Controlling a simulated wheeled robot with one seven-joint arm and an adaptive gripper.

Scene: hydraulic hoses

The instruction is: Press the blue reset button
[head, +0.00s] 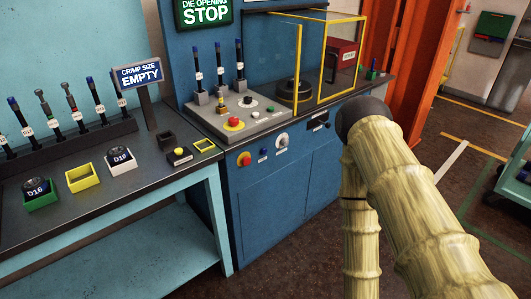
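A small blue button (263,152) shows on the front of the blue machine cabinet (285,195), between a red mushroom button with a yellow surround (244,159) and a round white knob (281,140). It is too small to read any label, so I cannot confirm it is the reset button. My arm (410,190) in its cream ribbed sleeve crosses the right side, with a dark rounded joint at its upper end. My gripper is not in view, so its state and its distance from the button are hidden.
The machine's grey control panel (216,127) holds another red button (234,124) and two-tone hose ends on stands. A guard with a yellow frame (322,101) stands behind. On the left, a workbench (60,229) carries several hoses, trays and a "CRIMP SIZE EMPTY" sign (140,75). A green cart (515,170) is far right.

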